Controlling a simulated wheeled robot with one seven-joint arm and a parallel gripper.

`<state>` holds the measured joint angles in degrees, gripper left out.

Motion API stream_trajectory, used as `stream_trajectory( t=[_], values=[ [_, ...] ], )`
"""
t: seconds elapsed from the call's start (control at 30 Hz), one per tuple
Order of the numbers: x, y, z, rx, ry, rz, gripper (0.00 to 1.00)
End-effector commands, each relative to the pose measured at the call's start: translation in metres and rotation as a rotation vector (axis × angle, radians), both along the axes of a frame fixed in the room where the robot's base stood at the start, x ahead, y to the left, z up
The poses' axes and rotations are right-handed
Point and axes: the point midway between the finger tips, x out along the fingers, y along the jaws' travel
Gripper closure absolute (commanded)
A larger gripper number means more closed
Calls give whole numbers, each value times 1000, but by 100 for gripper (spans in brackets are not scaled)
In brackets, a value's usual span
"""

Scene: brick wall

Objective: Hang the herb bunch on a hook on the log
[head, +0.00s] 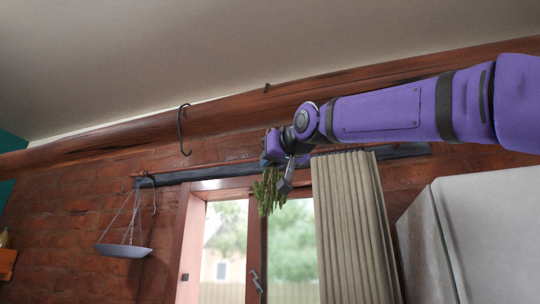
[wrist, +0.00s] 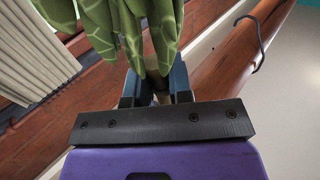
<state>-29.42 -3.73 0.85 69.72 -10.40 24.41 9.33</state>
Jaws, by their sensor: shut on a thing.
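The green herb bunch (head: 267,191) hangs from my gripper (head: 281,168) in the head view, in front of the window. In the wrist view my gripper (wrist: 156,88) is shut on the herb bunch's stem end, and its leaves (wrist: 120,30) fill the top middle. The log (head: 225,115) runs across the wall under the ceiling, above and behind my gripper. A dark S-shaped hook (head: 181,130) hangs on the log, left of my gripper. In the wrist view the hook (wrist: 260,45) is at the upper right, apart from the herbs. A small dark hook tip (head: 267,87) shows on top of the log, its lower part hidden.
A hanging scale pan (head: 124,250) is on the left below the log. A dark curtain rail (head: 200,174) and a beige curtain (head: 350,225) are close to my gripper. A white cabinet (head: 470,235) stands at the right. The wall between scale and window is clear.

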Motion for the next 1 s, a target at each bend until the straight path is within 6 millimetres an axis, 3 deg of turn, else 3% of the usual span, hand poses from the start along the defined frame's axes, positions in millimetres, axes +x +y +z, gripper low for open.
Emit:
stream_trajectory(
  t=[0.5,1.0],
  values=[
    [8,-4,-20,0,-1,-1,100],
    [9,-4,-22,0,-1,0,100]
  ],
)
